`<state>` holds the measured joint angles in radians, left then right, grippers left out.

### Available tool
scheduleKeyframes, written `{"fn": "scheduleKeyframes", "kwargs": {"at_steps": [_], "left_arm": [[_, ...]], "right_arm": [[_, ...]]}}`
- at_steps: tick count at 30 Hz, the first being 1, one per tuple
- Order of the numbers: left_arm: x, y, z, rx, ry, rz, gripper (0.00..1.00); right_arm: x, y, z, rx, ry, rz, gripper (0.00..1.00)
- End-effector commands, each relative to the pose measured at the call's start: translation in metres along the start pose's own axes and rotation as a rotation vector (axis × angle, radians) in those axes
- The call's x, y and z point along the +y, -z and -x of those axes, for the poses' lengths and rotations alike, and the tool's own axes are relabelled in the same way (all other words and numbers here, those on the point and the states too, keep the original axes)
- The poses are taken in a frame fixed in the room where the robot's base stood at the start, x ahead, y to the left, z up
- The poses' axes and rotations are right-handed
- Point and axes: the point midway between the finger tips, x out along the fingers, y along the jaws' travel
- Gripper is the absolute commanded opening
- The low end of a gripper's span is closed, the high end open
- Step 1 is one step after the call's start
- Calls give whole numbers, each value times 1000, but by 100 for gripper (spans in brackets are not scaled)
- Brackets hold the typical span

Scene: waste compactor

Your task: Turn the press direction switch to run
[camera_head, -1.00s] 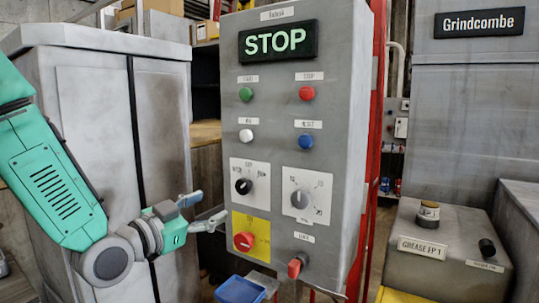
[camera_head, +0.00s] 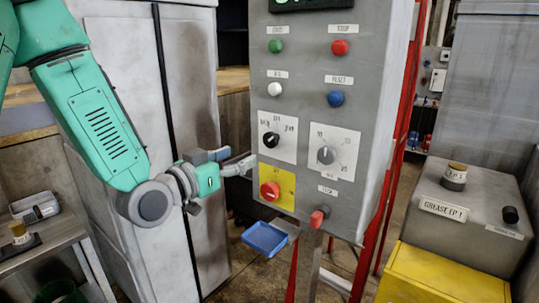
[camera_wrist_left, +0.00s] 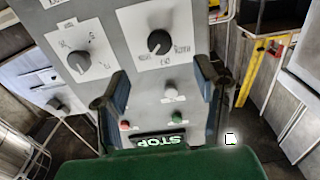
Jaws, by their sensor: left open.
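The grey control panel (camera_head: 300,100) stands upright in the middle of the head view. It carries a black rotary switch (camera_head: 270,139) on a white plate and a grey rotary switch (camera_head: 326,155) to its right. My left gripper (camera_head: 243,160) is open and empty, left of the panel and slightly below the black switch. In the left wrist view the panel appears upside down, with the black switch (camera_wrist_left: 158,42) just beyond the open fingers (camera_wrist_left: 160,76). My right gripper is out of view.
A red knob (camera_head: 269,190) on a yellow plate sits below the black switch. Coloured buttons are above, and a red-tipped lever (camera_head: 318,217) and blue tray (camera_head: 265,238) are below. A grey cabinet (camera_head: 190,90) stands behind my left arm. A yellow box (camera_head: 440,275) is at lower right.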

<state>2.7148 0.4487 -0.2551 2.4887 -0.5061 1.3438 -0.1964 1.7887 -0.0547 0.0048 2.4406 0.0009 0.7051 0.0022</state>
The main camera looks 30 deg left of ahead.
Motion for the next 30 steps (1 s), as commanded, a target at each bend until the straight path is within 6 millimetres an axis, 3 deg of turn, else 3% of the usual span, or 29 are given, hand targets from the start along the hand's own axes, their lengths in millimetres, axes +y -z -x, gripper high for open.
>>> {"fn": "scheduleKeyframes", "kwargs": {"at_steps": [2, 18, 24, 30], "left_arm": [[0, -2, -3, 5, 0, -1, 56], [-1, 3, -98, 1, 1, 0, 56], [0, 2, -112, 1, 2, 1, 56], [0, 2, -114, 1, 2, 1, 56]], "right_arm": [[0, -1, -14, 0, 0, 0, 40], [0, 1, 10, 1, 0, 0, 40], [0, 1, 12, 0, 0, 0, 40], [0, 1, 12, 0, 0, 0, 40]]}}
